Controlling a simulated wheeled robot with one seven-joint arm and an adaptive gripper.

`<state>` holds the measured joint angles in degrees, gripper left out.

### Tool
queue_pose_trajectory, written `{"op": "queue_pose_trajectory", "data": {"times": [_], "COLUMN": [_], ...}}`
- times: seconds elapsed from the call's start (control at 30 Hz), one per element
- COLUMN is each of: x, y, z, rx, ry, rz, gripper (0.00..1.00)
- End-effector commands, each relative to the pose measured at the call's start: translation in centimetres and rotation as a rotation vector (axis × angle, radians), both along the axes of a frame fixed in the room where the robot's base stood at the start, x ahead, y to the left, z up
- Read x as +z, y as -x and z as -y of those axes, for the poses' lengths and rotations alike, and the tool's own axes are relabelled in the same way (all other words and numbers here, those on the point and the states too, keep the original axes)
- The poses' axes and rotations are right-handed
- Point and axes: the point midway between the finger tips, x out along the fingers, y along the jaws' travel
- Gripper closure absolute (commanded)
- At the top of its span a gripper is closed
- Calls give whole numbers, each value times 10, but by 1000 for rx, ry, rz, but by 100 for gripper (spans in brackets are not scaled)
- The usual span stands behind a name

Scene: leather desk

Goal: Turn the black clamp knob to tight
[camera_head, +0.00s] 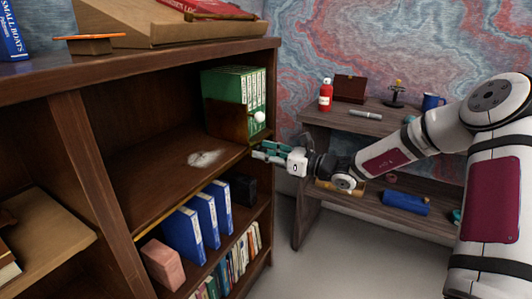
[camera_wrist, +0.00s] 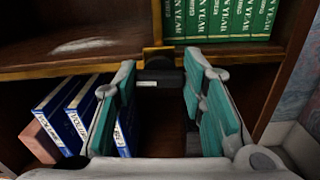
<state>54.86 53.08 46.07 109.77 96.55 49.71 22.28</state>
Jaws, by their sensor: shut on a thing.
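The black clamp knob (camera_wrist: 161,75) is in the upper middle of the wrist view, under the front edge of the shelf. A small pale mark shows on the knob's near side. My gripper (camera_head: 264,151) is at the shelf's right front edge in the head view. In the wrist view its teal-padded fingers (camera_wrist: 160,76) stand on either side of the knob, shut on it. In the head view I cannot make out the knob behind the fingers.
Blue binders (camera_head: 196,221) and a pink block (camera_head: 161,263) are on the shelf below. A side desk (camera_head: 318,118) with a red bottle (camera_head: 325,95) stands behind my arm.

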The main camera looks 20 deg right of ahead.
Motion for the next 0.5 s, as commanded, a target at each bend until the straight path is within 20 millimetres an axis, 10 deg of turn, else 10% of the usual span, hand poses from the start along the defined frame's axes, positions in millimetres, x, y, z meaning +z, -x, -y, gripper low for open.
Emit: {"op": "queue_pose_trajectory", "data": {"times": [0.5], "x": [4], "y": [0], "z": [1], "rx": [-1], "ry": [-157], "rz": [-160], "gripper": [90]}}
